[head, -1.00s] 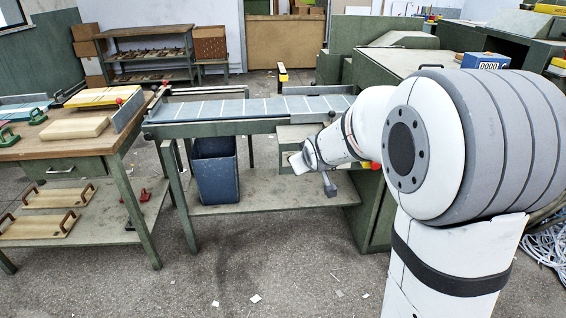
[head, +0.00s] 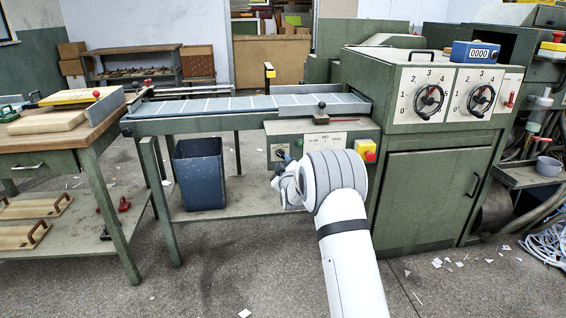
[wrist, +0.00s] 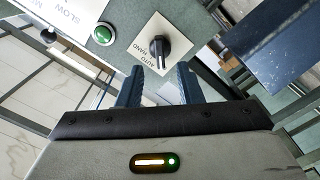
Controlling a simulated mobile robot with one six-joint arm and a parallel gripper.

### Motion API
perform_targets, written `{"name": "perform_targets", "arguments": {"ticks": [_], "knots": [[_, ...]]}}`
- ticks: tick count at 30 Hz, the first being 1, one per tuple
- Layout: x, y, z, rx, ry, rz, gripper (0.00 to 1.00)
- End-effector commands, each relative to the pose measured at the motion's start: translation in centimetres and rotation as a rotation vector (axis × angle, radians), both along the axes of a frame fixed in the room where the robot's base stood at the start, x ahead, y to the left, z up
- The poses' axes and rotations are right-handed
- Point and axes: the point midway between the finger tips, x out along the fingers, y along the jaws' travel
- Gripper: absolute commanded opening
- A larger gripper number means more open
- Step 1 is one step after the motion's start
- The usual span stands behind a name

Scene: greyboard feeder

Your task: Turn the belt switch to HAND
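The belt switch (wrist: 154,53) is a black rotary knob on a white plate lettered AUTO and HAND. I cannot tell for certain which word its pointer marks. In the head view its pale plate (head: 279,151) sits at the left of the green control box under the belt, with the knob partly behind my gripper. In the head view, my gripper (head: 283,167) is right in front of the plate; contact with the knob cannot be made out.
A green button (wrist: 104,34) and a white SLOW label (wrist: 68,14) are beside the switch. A red button on yellow (head: 366,150) is at the box's right. A blue bin (head: 200,173) stands left below the belt (head: 240,103). The cabinet (head: 425,190) is to the right.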

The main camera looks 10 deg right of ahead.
Motion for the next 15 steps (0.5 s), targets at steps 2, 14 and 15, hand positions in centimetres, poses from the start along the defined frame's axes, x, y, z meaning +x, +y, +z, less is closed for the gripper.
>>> {"name": "perform_targets", "arguments": {"ticks": [2,14,15], "knots": [[1.3,0.0,-0.3,0.0,0.0,0.0,0.33],[4.4,0.1,-0.1,0.001,0.002,0.001,0.33],[4.5,0.1,-0.1,0.001,0.002,0.001,0.33]]}}
